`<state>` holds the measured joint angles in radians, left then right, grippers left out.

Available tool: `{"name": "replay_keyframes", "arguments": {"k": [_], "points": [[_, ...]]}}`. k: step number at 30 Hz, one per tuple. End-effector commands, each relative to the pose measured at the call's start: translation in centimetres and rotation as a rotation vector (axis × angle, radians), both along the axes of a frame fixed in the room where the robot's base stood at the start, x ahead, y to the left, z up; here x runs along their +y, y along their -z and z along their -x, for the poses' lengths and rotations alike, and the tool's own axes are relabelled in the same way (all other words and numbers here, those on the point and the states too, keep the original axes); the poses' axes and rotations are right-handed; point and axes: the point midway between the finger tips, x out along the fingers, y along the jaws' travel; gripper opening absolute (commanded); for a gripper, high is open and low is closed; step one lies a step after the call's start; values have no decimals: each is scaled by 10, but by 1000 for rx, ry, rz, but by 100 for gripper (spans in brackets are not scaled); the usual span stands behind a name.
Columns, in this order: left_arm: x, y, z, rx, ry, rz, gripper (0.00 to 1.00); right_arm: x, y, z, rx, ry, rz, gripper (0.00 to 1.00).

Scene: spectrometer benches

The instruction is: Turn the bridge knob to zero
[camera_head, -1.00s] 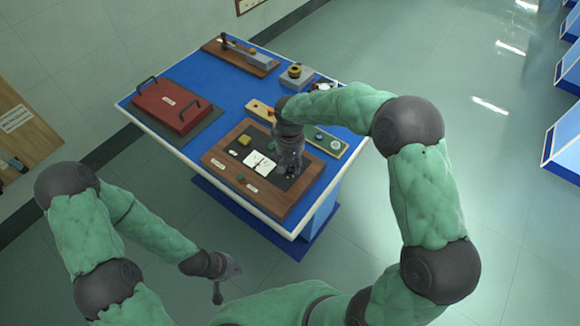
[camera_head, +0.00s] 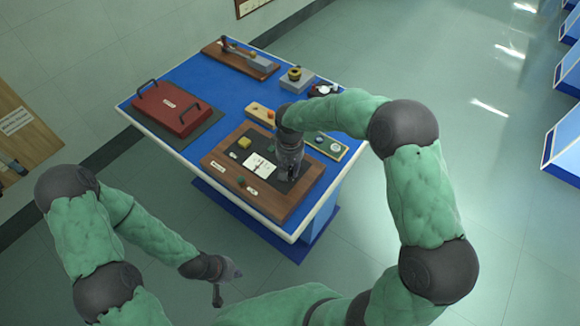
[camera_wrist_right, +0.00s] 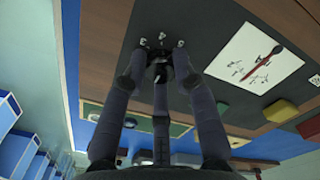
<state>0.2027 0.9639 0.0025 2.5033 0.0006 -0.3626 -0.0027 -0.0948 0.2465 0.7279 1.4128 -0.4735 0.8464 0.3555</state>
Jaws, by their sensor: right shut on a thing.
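The bridge board, a wooden frame (camera_head: 213,163) with a dark panel, lies at the near edge of the blue table. It also shows in the wrist view (camera_wrist_right: 100,30). My right gripper (camera_head: 287,178) points down at the panel's right part. In the wrist view its fingers (camera_wrist_right: 160,70) are closed around a small dark knob (camera_wrist_right: 158,73), mostly hidden between them. Small white marks (camera_wrist_right: 162,37) sit around the knob. A white meter card (camera_head: 260,166) with a dark red needle (camera_wrist_right: 272,54) lies beside it. My left gripper (camera_head: 217,294) hangs off the table; its jaw opening is too small to judge.
A yellow block (camera_head: 244,142) and a small green part (camera_head: 240,180) sit on the panel. A red case (camera_head: 172,107) with handles stands left. Other instruments (camera_head: 296,80) stand at the back.

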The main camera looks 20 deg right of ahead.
Motion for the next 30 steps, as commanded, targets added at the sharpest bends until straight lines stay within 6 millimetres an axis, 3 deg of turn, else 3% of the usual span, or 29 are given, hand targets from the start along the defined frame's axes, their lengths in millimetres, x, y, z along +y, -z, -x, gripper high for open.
{"name": "replay_keyframes", "arguments": {"k": [8, 9, 11, 23, 30], "points": [[0, -2, 0, 0, 0, 0, 0, 0, 1, 0, 1, -18, 0, 0], [0, -2, 0, 0, 0, 0, 0, 0, 1, 0, 1, -18, 0, 40], [0, -2, 0, 0, 0, 0, 0, 0, 1, 0, 1, -18, 0, 52], [0, -2, 0, 0, 0, 0, 0, 0, -4, 0, -1, -17, 0, 52], [0, -2, 0, 0, 0, 0, 0, 0, -40, -1, -4, -16, 0, 52]]}}
